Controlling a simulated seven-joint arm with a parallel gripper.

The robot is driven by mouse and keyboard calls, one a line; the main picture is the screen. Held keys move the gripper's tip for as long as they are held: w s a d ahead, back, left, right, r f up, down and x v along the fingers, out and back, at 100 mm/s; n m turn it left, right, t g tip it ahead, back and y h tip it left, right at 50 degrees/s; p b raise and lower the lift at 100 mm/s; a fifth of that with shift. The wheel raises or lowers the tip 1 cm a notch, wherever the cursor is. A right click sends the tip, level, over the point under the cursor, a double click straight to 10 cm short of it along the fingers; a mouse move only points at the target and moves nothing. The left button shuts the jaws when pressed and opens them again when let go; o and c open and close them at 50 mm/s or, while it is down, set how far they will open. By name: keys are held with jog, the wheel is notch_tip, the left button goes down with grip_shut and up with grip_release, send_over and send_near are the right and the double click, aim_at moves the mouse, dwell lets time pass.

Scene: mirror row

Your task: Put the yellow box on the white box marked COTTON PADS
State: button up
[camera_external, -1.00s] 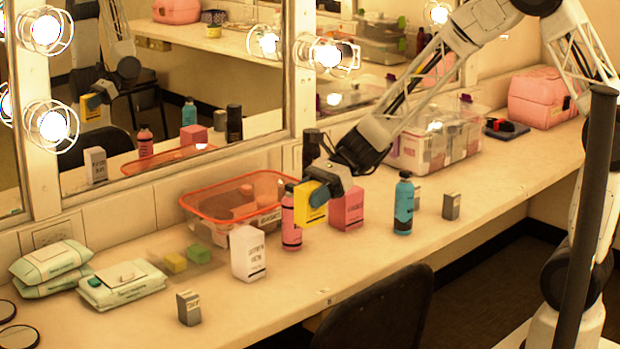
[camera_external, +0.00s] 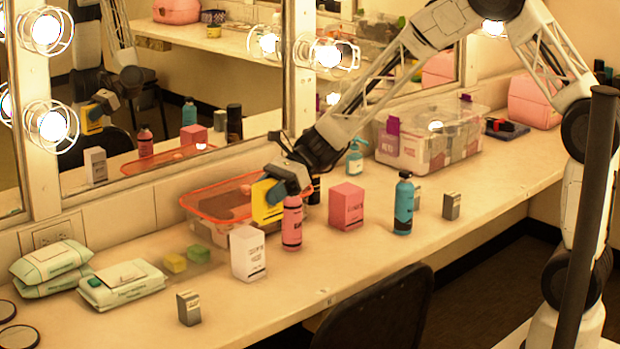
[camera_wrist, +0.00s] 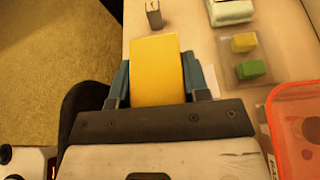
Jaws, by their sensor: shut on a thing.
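My gripper (camera_external: 279,190) is shut on the yellow box (camera_external: 264,204) and holds it in the air. In the wrist view, the yellow box (camera_wrist: 157,72) sits between the two blue fingers of my gripper (camera_wrist: 158,80). The white box (camera_external: 248,253) stands upright on the counter, below and a little left of the yellow box; its dark print is too small to read surely. In the wrist view only a pale part of the white box (camera_wrist: 211,80) shows, beyond the right finger and mostly hidden.
A pink bottle (camera_external: 292,222) stands close right of the white box, with an orange-rimmed bin (camera_external: 200,210) behind. A pink box (camera_external: 346,206) and blue bottle (camera_external: 404,205) stand further right. A small grey box (camera_external: 188,308) is front left. Counter between it and the white box is clear.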

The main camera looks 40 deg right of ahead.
jog(key=w, duration=0.1)
jog(key=w+a, duration=0.1)
jog(key=w, duration=0.1)
jog(key=w+a, duration=0.1)
jog(key=w, duration=0.1)
jog(key=shift+w+a+f, duration=0.1)
jog(key=shift+a+f, duration=0.1)
jog(key=shift+f, duration=0.05)
jog(key=shift+f, duration=0.1)
jog(key=shift+f, duration=1.65)
jog(key=shift+f, duration=0.15)
jog(key=o, duration=0.9)
jog(key=shift+o, duration=0.2)
